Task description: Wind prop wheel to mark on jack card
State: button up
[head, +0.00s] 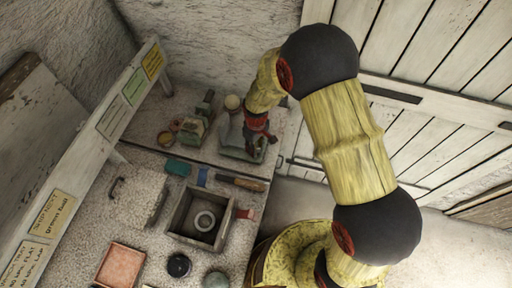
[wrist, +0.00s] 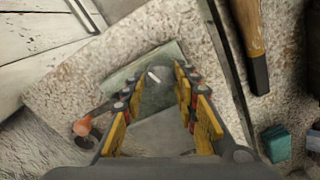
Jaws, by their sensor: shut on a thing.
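My gripper (wrist: 157,82) is closed around a dull grey rounded piece (wrist: 157,98), which looks like the prop wheel, with a short white mark on its top. The piece stands on a grey-green plate (wrist: 126,80) on the speckled bench. In the head view my gripper (head: 258,138) reaches down at the grey-green device (head: 233,133) at the bench's right end and hides much of it. A rod with an orange knob (wrist: 82,126) sticks out on the left in the wrist view. I cannot tell which card is the jack card; any mark on it is too small to read.
Cards (head: 134,87) hang on a slanted rail at left. A second small greenish device (head: 194,130) stands left of my gripper. A wooden-handled tool (head: 241,183), a teal block (head: 178,167), an open box (head: 177,218) and a reddish tray (head: 121,262) lie nearer.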

dwell(0.3)
jog(key=o, duration=0.9)
notch_tip(320, 180, up, 12)
dwell(0.4)
jog(key=shift+f, duration=0.1)
